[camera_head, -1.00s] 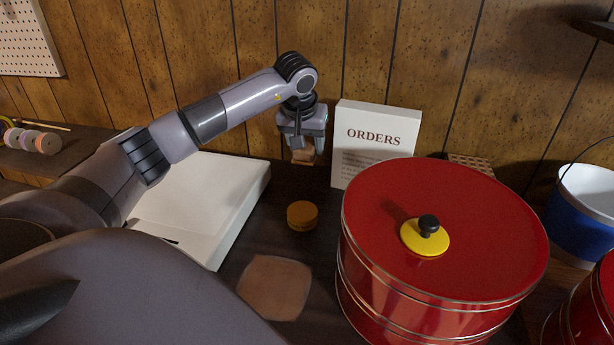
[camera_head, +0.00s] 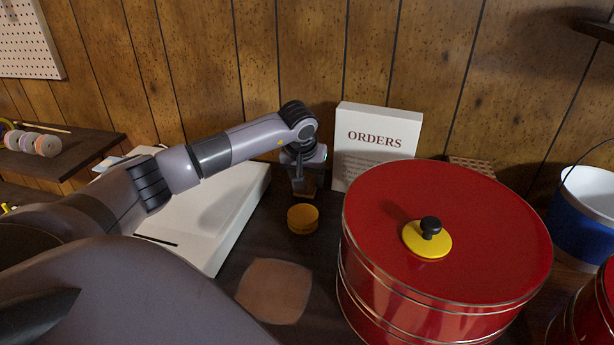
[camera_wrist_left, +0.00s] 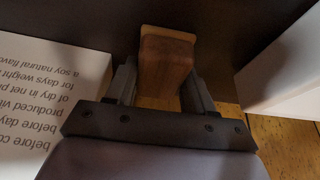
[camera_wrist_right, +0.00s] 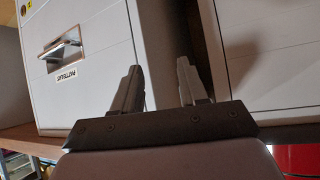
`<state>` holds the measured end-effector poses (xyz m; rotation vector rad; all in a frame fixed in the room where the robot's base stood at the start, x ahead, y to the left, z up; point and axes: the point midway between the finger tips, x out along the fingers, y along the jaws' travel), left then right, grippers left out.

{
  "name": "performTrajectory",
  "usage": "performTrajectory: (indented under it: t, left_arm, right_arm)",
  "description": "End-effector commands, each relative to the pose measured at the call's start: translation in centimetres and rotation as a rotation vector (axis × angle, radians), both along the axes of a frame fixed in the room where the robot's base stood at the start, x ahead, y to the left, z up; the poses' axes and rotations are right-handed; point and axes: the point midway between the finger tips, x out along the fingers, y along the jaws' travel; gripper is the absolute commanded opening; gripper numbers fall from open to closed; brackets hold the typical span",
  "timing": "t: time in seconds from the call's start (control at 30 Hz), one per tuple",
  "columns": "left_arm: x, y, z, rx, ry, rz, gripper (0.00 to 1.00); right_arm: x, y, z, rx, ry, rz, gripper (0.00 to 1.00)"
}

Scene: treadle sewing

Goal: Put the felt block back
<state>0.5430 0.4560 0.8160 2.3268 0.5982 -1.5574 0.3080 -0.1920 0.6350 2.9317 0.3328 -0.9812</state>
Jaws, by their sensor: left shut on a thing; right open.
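The felt block (camera_wrist_left: 165,62), a brown wooden block with a paler tan end, is held between the fingers of my left gripper (camera_wrist_left: 160,80) in the left wrist view. In the head view my left gripper (camera_head: 304,180) points down with the block low over or on the dark table, just behind a round orange-brown tin (camera_head: 303,219) and left of the ORDERS sign. I cannot tell whether the block touches the table. My right gripper (camera_wrist_right: 158,72) is open and empty in the right wrist view, in front of pale drawer units.
The white ORDERS sign (camera_head: 378,140) stands close to the right of my left gripper. A white box (camera_head: 232,213) lies to its left. A large red tin (camera_head: 380,215) with a yellow-and-black knob fills the front right. A brown square patch (camera_head: 274,291) lies on the table in front.

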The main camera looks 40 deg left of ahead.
Motion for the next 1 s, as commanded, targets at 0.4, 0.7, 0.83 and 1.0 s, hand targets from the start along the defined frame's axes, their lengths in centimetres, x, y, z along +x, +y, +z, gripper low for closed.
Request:
performTrajectory:
  t: [0.4,0.7,0.83,1.0]
  left_arm:
    - [0.0,0.0,0.0,0.001,0.000,0.000,0.78]
    - [-1.2,-0.6,4.0,0.003,-0.004,-0.001,0.78]
    - [-2.2,-1.2,6.7,0.003,-0.004,-0.001,0.78]
    - [-3.3,-1.8,9.5,0.000,-0.002,0.000,0.78]
  right_arm:
    - [0.1,0.1,0.1,0.004,-0.001,-0.002,0.43]
    - [0.1,0.0,0.5,0.001,-0.006,-0.002,0.43]
    - [0.1,-0.1,0.5,-0.002,-0.004,-0.002,0.43]
    - [0.0,-0.2,0.5,-0.007,-0.003,0.000,0.43]
